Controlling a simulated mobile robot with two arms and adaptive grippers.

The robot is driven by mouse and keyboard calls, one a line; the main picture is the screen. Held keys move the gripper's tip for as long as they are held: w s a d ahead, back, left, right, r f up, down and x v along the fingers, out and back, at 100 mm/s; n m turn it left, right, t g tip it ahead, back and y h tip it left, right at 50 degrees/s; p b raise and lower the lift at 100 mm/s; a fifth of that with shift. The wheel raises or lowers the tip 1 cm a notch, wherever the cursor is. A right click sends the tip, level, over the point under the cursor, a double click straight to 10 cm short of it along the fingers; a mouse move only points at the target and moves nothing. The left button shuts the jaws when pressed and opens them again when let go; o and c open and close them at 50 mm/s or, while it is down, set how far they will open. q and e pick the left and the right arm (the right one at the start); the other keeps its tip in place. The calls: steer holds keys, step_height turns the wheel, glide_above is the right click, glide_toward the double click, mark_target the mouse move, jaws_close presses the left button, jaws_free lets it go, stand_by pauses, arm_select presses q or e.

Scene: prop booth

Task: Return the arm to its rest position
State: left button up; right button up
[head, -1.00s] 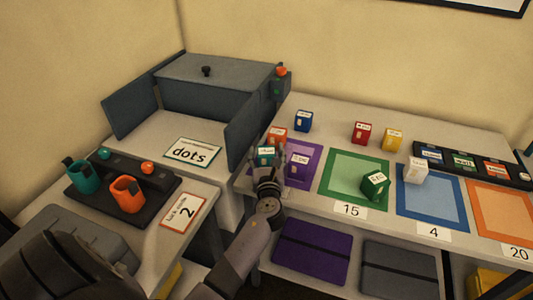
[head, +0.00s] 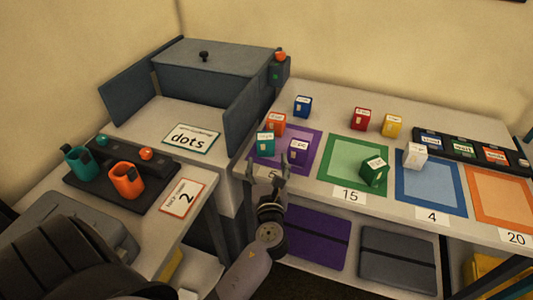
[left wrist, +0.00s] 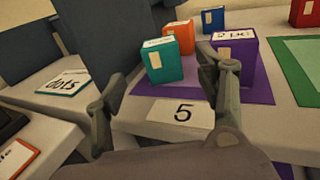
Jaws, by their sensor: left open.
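My left gripper (head: 267,172) is open and empty at the front edge of the right-hand table, in front of the purple mat (head: 313,142). In the left wrist view its two fingers (left wrist: 165,100) stand apart, with the "5" card (left wrist: 180,113) between and beyond them. A teal box (head: 265,143), a purple box (head: 299,151) and an orange box (head: 276,124) stand on or at the purple mat, apart from the fingers. The teal box also shows in the left wrist view (left wrist: 162,61). My right gripper is not in view.
Green (head: 326,182), blue (head: 402,202) and orange (head: 475,211) mats lie to the right, with several boxes around. At left are a grey cabinet (head: 215,65) with open doors, a "dots" card (head: 191,141) and a dark tray (head: 92,188) with teal and orange mugs.

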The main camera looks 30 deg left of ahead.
arm_select(q)
steer(key=shift+s+d, duration=0.25)
steer(key=shift+s, duration=0.2)
